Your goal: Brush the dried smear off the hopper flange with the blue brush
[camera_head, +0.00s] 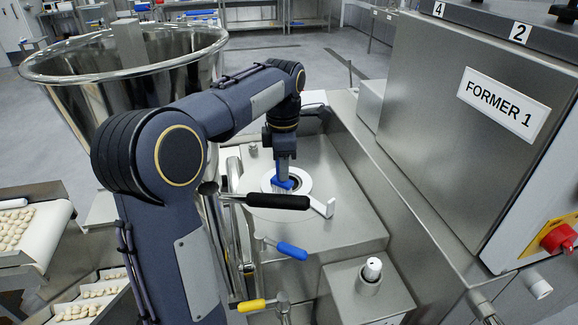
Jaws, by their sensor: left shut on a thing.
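My left arm reaches across the view, and its gripper (284,158) points down over the steel machine top. It is shut on the blue brush (283,185), of which only a small blue part shows below the fingers. The brush is over the hopper flange (302,188), a pale ring around a dark opening in the machine top. I cannot tell whether the bristles touch the flange. The smear cannot be made out; the gripper and brush cover part of the ring. My right gripper is out of view.
A large steel hopper bowl (75,68) stands at the left behind my arm. Black (278,202), blue (292,251) and yellow (251,305) handles stick out near the flange. The FORMER 1 cabinet (455,135) with a red knob (558,238) bounds the right. Pasta trays (58,222) lie left.

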